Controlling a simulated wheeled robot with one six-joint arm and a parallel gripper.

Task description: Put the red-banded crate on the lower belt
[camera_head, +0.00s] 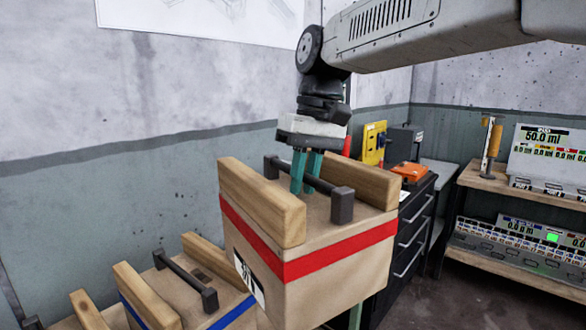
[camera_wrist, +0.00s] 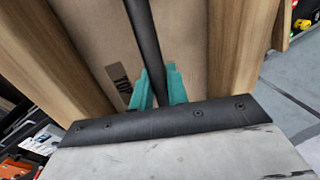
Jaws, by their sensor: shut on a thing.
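The red-banded crate (camera_head: 310,265) is a tan box with a red band, two wooden rails on top and a dark bar handle between them. My gripper (camera_head: 302,188) is above it with its teal fingers shut on the dark handle. In the wrist view the fingers (camera_wrist: 158,88) stand on both sides of the handle bar (camera_wrist: 143,35), with the crate's tan top (camera_wrist: 95,30) behind. The crate stands higher than a neighbouring blue-banded crate; what is under it is hidden. I cannot make out the lower belt.
The blue-banded crate (camera_head: 190,292) with its own handle is at lower left, close to the red-banded one. A dark drawer cabinet (camera_head: 410,235) stands behind at right. A shelf (camera_head: 500,183) with instruments is at far right, with open floor before it.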

